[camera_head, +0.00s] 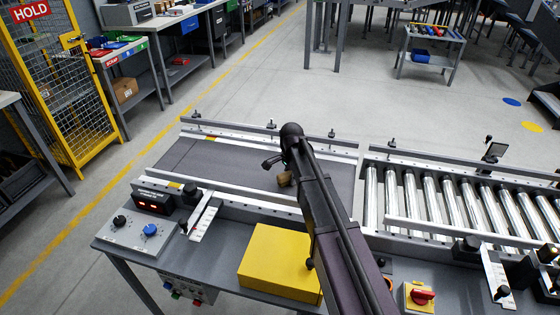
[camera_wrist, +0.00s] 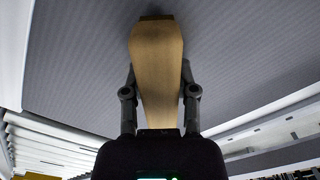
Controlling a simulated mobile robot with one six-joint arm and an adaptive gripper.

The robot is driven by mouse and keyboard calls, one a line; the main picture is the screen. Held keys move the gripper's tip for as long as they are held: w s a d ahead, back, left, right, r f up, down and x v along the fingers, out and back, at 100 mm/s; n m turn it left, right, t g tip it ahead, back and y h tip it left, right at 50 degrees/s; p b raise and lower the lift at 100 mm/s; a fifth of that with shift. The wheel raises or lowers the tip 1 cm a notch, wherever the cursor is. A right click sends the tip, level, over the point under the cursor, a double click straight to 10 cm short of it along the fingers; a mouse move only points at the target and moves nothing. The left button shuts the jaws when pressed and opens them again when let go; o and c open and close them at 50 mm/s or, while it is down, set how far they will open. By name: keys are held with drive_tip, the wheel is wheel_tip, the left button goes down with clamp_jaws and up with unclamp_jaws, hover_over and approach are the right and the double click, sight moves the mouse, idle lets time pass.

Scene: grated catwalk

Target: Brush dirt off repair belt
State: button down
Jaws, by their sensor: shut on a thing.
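The grey repair belt (camera_head: 215,165) runs between metal side rails on the bench, left of the roller section. My gripper (camera_wrist: 160,92) is shut on a tan wooden brush (camera_wrist: 157,60), one finger on each side of it. In the head view the brush (camera_head: 286,179) shows as a small brown block low over the belt, partly behind my arm. A thin dark edge shows at its far end in the wrist view; whether it touches the belt I cannot tell. I can make out no clear dirt on the belt; my arm hides part of it.
Metal rollers (camera_head: 450,200) continue to the right of the belt. A yellow box (camera_head: 280,262) stands on the bench's front ledge, beside my arm. A control panel (camera_head: 140,232) with knobs is at front left.

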sight(278, 175)
drive_tip(key=shift+s+d, duration=0.2)
drive_tip(key=shift+d, duration=0.65)
drive_tip(key=shift+s+d, duration=0.2)
drive_tip(key=shift+d, duration=0.65)
drive_tip(key=shift+w+a, duration=0.2)
drive_tip(key=shift+a, duration=0.25)
drive_tip(key=shift+w+a, duration=0.2)
drive_tip(key=shift+a, duration=0.8)
drive_tip(key=shift+w+a, duration=0.15)
drive_tip(key=shift+a, duration=0.9)
drive_tip(key=shift+w+a, duration=0.2)
drive_tip(key=shift+a, duration=0.8)
drive_tip(key=shift+a+r, duration=0.15)
drive_tip(key=shift+a, duration=0.2)
wheel_tip(278, 175, up, 3)
drive_tip(key=p, duration=0.3)
drive_tip(key=shift+d, duration=0.15)
wheel_tip(278, 175, up, 4)
drive_tip(key=p, duration=0.4)
drive_tip(key=shift+r, duration=0.1)
drive_tip(key=shift+f, duration=0.25)
drive_tip(key=shift+f+b, duration=2.8)
drive_tip(key=shift+f+b, duration=1.05)
